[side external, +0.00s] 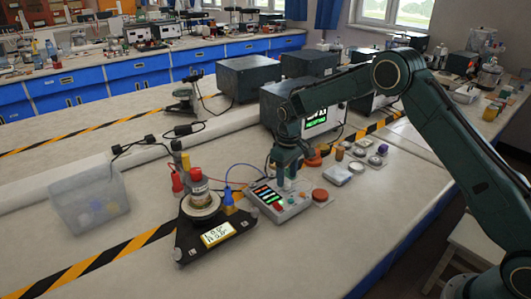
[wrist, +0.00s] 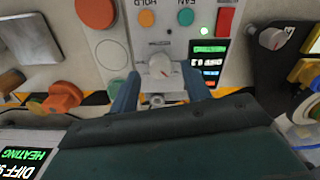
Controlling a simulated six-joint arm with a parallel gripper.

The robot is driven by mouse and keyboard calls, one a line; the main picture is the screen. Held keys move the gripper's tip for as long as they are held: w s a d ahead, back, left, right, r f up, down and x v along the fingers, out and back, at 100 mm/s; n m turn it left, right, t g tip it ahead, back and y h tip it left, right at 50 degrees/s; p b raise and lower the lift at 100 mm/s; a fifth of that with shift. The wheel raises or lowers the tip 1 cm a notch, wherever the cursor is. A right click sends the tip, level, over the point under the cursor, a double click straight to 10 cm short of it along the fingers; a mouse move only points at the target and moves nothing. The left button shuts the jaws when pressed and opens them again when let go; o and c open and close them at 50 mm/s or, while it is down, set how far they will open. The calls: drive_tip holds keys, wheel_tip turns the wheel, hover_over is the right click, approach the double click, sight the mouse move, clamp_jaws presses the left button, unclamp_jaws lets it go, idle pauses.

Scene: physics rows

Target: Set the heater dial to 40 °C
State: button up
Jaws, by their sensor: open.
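The heater control box (side external: 292,212) stands on the bench in the side external view, with a small display and several buttons. My gripper (wrist: 160,78) is open, with one blue-green finger on each side of the dial. I cannot tell whether the fingers touch it. In the side external view my gripper (side external: 288,182) points down over the box and hides the dial. The panel display (wrist: 208,58) has a green line reading HEATING; its smaller figures are hard to read.
A black triangular stand (side external: 215,235) carrying a jar is left of the box. A red button (wrist: 224,21) and round HOLD and FAN buttons sit near the dial. A dark instrument (side external: 320,118) with a green display stands behind; a clear bin (side external: 90,205) is far left.

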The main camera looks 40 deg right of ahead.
sight(286, 181)
wheel_tip(286, 181, up, 12)
idle(0.6)
drive_tip(key=shift+r, duration=0.15)
drive_tip(key=s+r+m+t, duration=0.1)
drive_tip(key=s+r+t, duration=0.2)
drive_tip(key=s+r, duration=1.4)
drive_tip(key=s+f+t, duration=0.1)
drive_tip(key=s+f, duration=0.1)
drive_tip(key=s, duration=0.9)
drive_tip(key=s+a+f+m+t, duration=0.1)
drive_tip(key=s+f, duration=0.1)
drive_tip(key=s, duration=0.9)
drive_tip(key=shift+f+t, duration=0.3)
drive_tip(key=shift+f, duration=0.05)
